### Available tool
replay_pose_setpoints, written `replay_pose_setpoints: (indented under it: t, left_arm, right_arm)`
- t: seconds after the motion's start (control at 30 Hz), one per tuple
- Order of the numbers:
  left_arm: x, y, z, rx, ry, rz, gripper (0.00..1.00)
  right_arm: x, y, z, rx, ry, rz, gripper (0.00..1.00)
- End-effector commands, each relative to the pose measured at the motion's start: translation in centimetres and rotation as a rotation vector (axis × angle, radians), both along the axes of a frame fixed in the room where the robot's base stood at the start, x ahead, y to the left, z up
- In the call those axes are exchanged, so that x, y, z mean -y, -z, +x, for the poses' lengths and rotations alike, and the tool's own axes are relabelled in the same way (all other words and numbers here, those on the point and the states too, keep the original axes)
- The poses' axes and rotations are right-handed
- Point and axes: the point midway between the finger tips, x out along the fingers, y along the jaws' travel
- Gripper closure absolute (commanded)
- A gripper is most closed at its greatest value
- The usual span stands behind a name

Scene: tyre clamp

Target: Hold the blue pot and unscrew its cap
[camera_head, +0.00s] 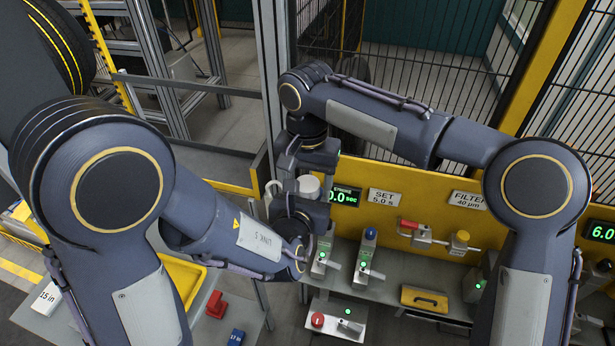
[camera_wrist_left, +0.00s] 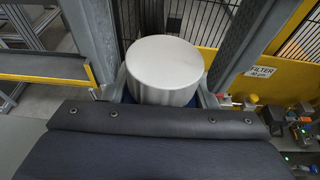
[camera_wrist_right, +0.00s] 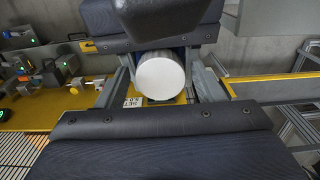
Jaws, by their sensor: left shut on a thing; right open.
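The white round cap (camera_head: 309,186) shows near the middle of the head view, between my two wrists. It fills the upper middle of the left wrist view (camera_wrist_left: 165,68) and the centre of the right wrist view (camera_wrist_right: 160,77). Only a sliver of the blue pot (camera_wrist_left: 228,101) shows below the cap in the left wrist view; the rest is hidden. My left gripper (camera_head: 303,208) is shut on the blue pot below the cap. My right gripper (camera_head: 292,180) is open, with its fingers on either side of the cap; I cannot tell whether they touch it.
A red button box (camera_head: 332,322) sits in front. A yellow tray (camera_head: 184,280) and red and blue blocks lie left. A mesh fence (camera_head: 420,60) stands behind.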

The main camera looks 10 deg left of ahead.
Motion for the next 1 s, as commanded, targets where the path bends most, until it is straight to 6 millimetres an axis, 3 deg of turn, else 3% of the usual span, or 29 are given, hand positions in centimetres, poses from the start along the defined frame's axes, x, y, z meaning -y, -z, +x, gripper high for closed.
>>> replay_pose_setpoints:
  t: [0.07,0.37,0.53,0.8,1.0]
  left_arm:
    - [0.01,-0.07,0.03,0.002,0.0,0.0,1.0]
    - [0.0,-0.07,0.03,0.002,0.0,-0.001,1.0]
    - [-0.01,-0.07,0.03,0.002,-0.001,-0.001,1.0]
    - [-0.02,-0.06,0.03,0.002,-0.001,-0.001,1.0]
    - [-0.03,-0.05,0.03,0.002,-0.001,-0.001,1.0]
  right_arm:
    - [0.0,-0.02,0.0,0.0,0.0,0.0,0.43]
    - [0.01,-0.04,0.01,0.0,0.0,0.0,0.83]
    - [0.02,-0.06,0.03,0.001,-0.092,-0.001,0.83]
    - [0.03,-0.11,0.04,0.0,-0.514,0.0,0.83]
    - [0.05,-0.1,0.06,-0.001,-0.574,0.0,0.83]
